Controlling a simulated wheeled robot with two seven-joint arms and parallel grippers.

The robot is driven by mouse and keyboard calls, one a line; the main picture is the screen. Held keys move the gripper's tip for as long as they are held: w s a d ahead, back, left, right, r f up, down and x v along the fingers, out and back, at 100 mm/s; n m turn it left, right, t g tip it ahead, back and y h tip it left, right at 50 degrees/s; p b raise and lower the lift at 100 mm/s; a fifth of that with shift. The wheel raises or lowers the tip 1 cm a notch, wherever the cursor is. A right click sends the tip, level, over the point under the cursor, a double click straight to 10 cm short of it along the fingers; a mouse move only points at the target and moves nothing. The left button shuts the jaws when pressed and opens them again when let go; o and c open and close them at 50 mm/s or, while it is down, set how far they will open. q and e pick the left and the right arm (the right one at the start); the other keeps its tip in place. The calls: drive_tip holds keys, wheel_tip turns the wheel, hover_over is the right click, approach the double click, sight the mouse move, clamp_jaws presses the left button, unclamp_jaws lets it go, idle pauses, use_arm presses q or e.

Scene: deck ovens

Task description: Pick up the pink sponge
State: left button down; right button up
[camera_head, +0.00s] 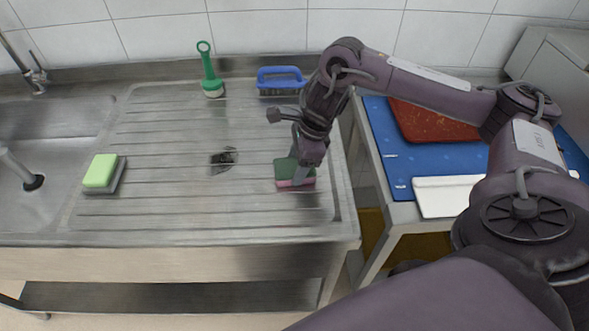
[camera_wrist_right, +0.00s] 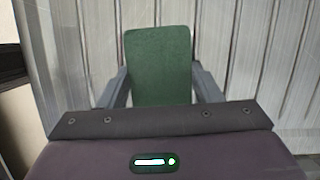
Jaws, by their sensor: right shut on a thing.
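The pink sponge (camera_head: 297,184) is at the right part of the steel drainboard, with a dark green scouring layer on top and a pink side facing the front. In the right wrist view its green face (camera_wrist_right: 158,62) shows between the two fingers. My right gripper (camera_head: 296,168) reaches down over it and is shut on it, one finger on each side. Whether the sponge touches the board or is slightly above it I cannot tell. My left gripper is not in view.
A light green sponge (camera_head: 101,171) lies at the left by the sink (camera_head: 45,125). Boards lie on the blue-topped table (camera_head: 395,160) at right.

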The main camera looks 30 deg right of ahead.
drive_tip(key=shift+c, duration=0.4)
drive_tip(key=shift+r, duration=0.1)
drive_tip(key=shift+r+p, duration=0.25)
drive_tip(key=shift+p, duration=0.15)
drive_tip(key=shift+w+r, duration=0.1)
drive_tip(key=shift+r, duration=0.2)
wheel_tip(320, 180, up, 4)
drive_tip(key=shift+r+p, duration=0.1)
drive_tip(key=shift+p, duration=0.2)
wheel_tip(320, 180, up, 15)
drive_tip(key=p, duration=0.8)
